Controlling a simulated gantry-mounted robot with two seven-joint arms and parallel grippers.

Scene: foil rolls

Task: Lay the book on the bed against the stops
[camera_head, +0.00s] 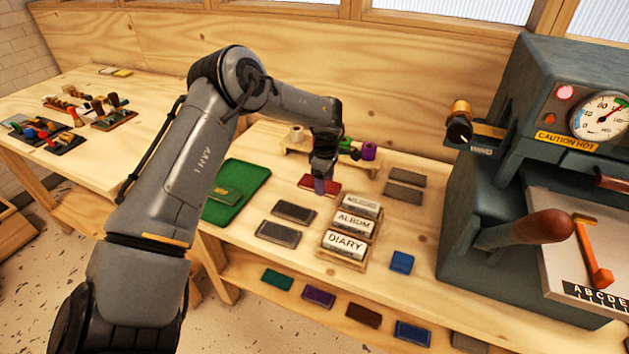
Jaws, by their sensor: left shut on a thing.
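A dark red book (306,183) lies flat at the back middle of the bench. My left gripper (320,184) points down over it with its fingers shut on it; the exact contact is small and partly hidden by the fingers. The book looks level and on or very near the bench top. The pale bed (565,222) of the grey press is at the far right, with an orange bar and a lettered strip on it. I cannot clearly make out its stops. My right gripper is not in view.
A rack of foil rolls (369,151) stands behind the gripper. Label blocks (345,243), dark grey slabs (294,212) and a blue block (402,262) lie in front. A green mat (254,176) holds a green book. The press's handle (525,229) juts toward the bench.

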